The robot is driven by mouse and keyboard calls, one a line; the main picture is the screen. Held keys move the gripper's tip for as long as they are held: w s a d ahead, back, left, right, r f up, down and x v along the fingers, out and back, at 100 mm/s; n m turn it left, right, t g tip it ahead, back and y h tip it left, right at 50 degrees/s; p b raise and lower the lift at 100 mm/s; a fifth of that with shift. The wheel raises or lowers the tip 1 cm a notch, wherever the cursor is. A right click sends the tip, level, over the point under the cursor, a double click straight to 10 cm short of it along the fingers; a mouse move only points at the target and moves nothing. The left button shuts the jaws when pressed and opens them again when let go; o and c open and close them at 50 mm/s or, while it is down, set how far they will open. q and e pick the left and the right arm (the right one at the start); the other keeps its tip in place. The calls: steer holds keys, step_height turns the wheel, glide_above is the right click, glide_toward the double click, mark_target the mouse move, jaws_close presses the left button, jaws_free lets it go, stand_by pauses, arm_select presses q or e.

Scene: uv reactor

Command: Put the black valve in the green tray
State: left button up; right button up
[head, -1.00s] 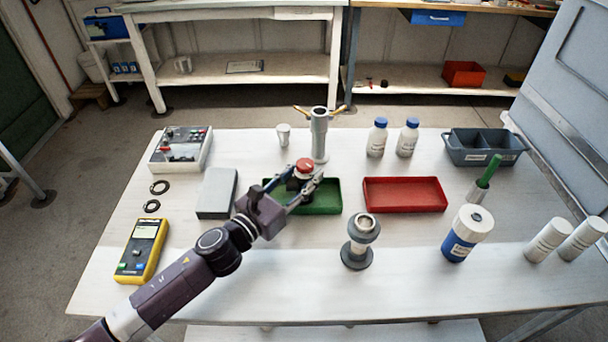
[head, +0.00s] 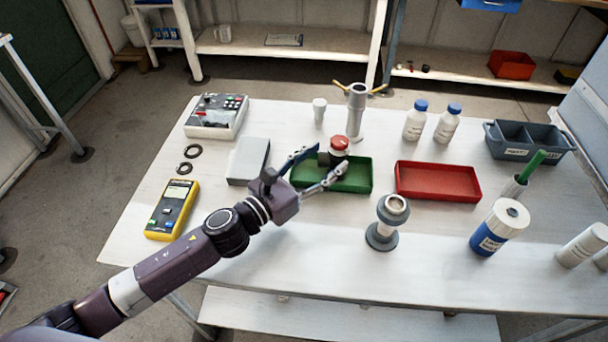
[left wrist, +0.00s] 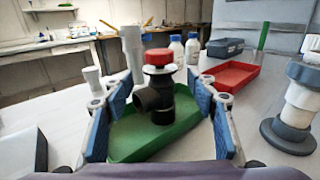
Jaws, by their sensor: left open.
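The black valve (left wrist: 156,98), with a red cap, stands upright in the green tray (left wrist: 140,142), as the left wrist view shows. In the head view its red cap (head: 339,143) shows above the back of the green tray (head: 335,187). My left gripper (head: 331,162) is open, with its fingers apart at the front of the tray. In the left wrist view the blue-padded fingers (left wrist: 158,115) stand on either side of the valve, with gaps between pads and valve. My right gripper is not in view.
A red tray (head: 437,182) lies right of the green one. A grey flanged pipe piece (head: 382,232) stands in front. A grey box (head: 249,160) lies left, and a grey stand (head: 356,110) rises behind.

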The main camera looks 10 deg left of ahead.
arm_select(q)
steer(key=b+v, duration=0.1)
steer(key=v, duration=0.6)
steer(key=shift+s+a, duration=0.15)
steer(key=shift+s, duration=0.1)
steer(key=shift+f, duration=0.1)
